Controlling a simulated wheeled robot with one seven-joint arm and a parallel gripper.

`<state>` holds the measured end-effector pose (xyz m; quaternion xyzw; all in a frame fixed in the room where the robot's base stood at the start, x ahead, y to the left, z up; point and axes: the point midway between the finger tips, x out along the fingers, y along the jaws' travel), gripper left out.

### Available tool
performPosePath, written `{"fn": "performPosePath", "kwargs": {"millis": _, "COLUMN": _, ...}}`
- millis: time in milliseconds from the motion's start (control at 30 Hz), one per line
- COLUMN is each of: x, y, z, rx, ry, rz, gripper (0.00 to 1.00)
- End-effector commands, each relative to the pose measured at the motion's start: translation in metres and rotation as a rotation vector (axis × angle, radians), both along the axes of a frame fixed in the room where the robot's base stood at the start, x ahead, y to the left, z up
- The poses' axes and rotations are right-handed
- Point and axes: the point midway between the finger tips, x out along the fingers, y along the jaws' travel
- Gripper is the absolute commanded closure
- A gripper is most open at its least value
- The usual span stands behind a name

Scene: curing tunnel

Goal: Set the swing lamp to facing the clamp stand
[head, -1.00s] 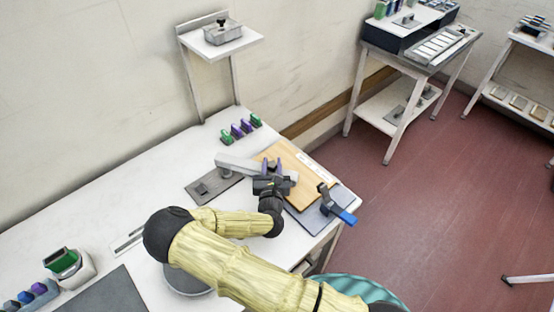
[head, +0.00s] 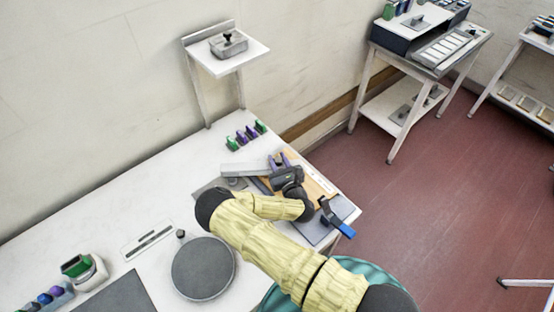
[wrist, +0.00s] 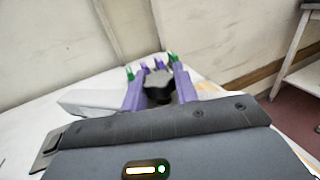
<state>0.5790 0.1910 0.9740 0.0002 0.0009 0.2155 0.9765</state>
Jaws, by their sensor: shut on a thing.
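The swing lamp (head: 243,170) is a pale grey bar lying low over the table on a dark base plate. Its left end shows and its right end is hidden behind my gripper (head: 280,162). My gripper's purple fingers are shut on a dark knob (wrist: 158,92) on the lamp, seen between the fingertips in the wrist view. The lamp's pale body (wrist: 90,102) also shows left of the fingers there. The clamp stand (head: 330,213), with a blue handle, stands at the table's right edge, in front and to the right of my gripper, apart from it.
A wooden board (head: 318,180) lies beside the lamp. Small green and purple holders (head: 246,134) stand behind it. A raised shelf (head: 225,58) stands at the back wall. A round grey disc (head: 203,268) lies at the front. The table's left middle is clear.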

Motion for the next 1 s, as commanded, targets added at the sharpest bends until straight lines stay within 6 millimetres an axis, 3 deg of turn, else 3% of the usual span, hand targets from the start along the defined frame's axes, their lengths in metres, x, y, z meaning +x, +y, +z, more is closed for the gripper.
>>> {"fn": "performPosePath", "kwargs": {"millis": 167, "x": 0.0, "y": 0.001, "z": 0.001, "rx": 0.002, "ry": -0.004, "rz": 0.002, "gripper": 1.0}}
{"fn": "performPosePath", "kwargs": {"millis": 200, "x": 0.0, "y": 0.001, "z": 0.001, "rx": 0.002, "ry": -0.004, "rz": 0.002, "gripper": 0.69}}
{"fn": "performPosePath", "kwargs": {"millis": 300, "x": 0.0, "y": 0.001, "z": 0.001, "rx": 0.001, "ry": -0.003, "rz": 0.001, "gripper": 0.49}}
{"fn": "performPosePath", "kwargs": {"millis": 733, "x": -0.006, "y": -0.003, "z": -0.001, "rx": 0.0, "ry": 0.0, "rz": -0.003, "gripper": 0.49}}
{"fn": "performPosePath", "kwargs": {"millis": 1000, "x": -0.043, "y": -0.017, "z": -0.003, "rx": -0.003, "ry": 0.001, "rz": 0.003, "gripper": 0.49}}
